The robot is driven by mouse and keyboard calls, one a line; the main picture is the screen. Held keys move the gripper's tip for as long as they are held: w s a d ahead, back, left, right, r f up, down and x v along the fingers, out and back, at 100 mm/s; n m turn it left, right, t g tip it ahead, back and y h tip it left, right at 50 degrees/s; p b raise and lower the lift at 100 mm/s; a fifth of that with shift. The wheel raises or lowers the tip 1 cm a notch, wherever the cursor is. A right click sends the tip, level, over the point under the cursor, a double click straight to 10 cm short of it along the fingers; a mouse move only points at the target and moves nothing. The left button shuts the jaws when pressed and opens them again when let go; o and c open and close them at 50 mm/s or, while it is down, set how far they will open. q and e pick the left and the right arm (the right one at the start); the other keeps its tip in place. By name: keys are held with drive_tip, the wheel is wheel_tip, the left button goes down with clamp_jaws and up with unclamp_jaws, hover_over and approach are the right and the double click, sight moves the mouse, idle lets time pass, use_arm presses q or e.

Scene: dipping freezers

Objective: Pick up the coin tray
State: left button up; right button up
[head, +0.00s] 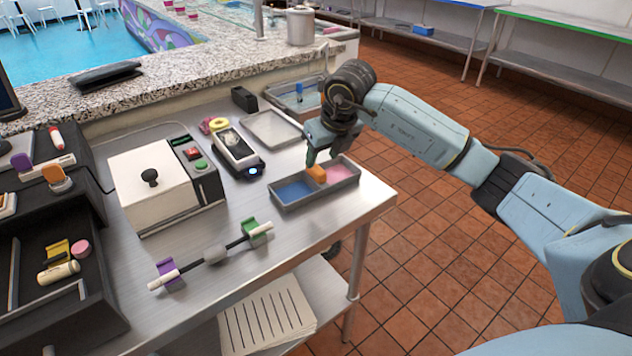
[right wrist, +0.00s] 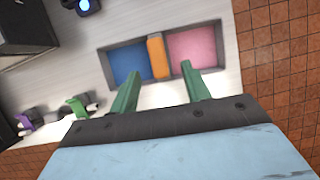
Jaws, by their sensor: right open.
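A grey two-part tray (head: 292,204), which I take for the coin tray, lies on the steel table near its right edge. One compartment has a blue floor, the other a pink one. An orange block (head: 316,173) stands between them; it also shows in the right wrist view (right wrist: 158,57). My right gripper (head: 322,158) is open and empty, pointing down just above the block. In the right wrist view its green fingers (right wrist: 160,68) are spread, one towards each side of the block, with no grip on it. My left gripper is not in view.
A white box machine (head: 160,185), a handheld terminal (head: 238,150) and an empty metal tray (head: 272,129) stand left of and behind the tray. A rod on purple and green holders (head: 212,254) lies in front. Open tiled floor is to the right.

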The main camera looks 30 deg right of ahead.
sight(316, 167)
drive_tip(key=x, duration=0.8)
drive_tip(key=shift+w+a, duration=0.15)
drive_tip(key=shift+r, duration=0.1)
clamp_jaws()
